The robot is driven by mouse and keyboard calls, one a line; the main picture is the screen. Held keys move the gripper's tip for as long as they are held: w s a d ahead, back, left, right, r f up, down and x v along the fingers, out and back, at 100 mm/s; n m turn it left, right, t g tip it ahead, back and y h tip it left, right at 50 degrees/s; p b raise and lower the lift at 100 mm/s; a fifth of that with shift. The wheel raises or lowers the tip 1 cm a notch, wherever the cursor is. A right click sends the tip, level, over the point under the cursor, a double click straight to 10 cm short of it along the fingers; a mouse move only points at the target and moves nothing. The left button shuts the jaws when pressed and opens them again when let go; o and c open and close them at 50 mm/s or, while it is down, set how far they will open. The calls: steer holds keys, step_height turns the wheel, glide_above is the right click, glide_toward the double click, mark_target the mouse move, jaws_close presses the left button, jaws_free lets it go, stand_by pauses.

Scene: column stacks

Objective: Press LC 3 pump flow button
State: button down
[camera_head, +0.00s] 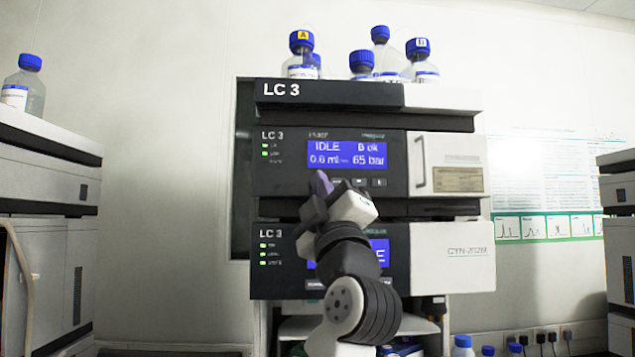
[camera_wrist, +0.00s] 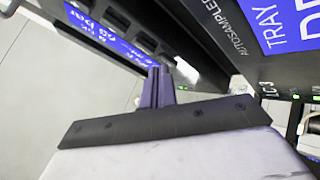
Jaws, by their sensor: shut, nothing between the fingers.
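The LC 3 pump module (camera_head: 285,165) has a blue display (camera_head: 346,154) reading IDLE, B ok, 0.6 ml/min and 65 bar. A row of small dark buttons (camera_head: 379,182) lies below the display; its left part is hidden behind my gripper (camera_head: 322,182). In the wrist view the buttons (camera_wrist: 146,43) show as dark raised blocks beside the pump display (camera_wrist: 105,35), with no readable labels. My gripper (camera_wrist: 157,86) is shut and empty, fingertips close to the button row. I cannot tell whether they touch a button.
Below the pump is another LC 3 module (camera_head: 280,262), labelled AUTOSAMPLER with a blue TRAY display (camera_wrist: 285,25) in the wrist view; my arm partly covers it. Blue-capped bottles (camera_head: 302,60) stand on top of the stack. Other instrument stacks stand at left (camera_head: 45,245) and right (camera_head: 621,240).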

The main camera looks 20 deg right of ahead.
steer(key=shift+s, duration=0.1)
stand_by(0.3)
steer(key=shift+s+a+b, duration=0.2)
steer(key=shift+s+b, duration=0.1)
steer(key=shift+s, duration=0.35)
steer(key=s, duration=0.2)
steer(key=s+a+b, duration=0.1)
steer(key=s, duration=0.1)
steer(key=shift+s+a, duration=0.2)
steer(key=shift+s, duration=0.2)
stand_by(0.6)
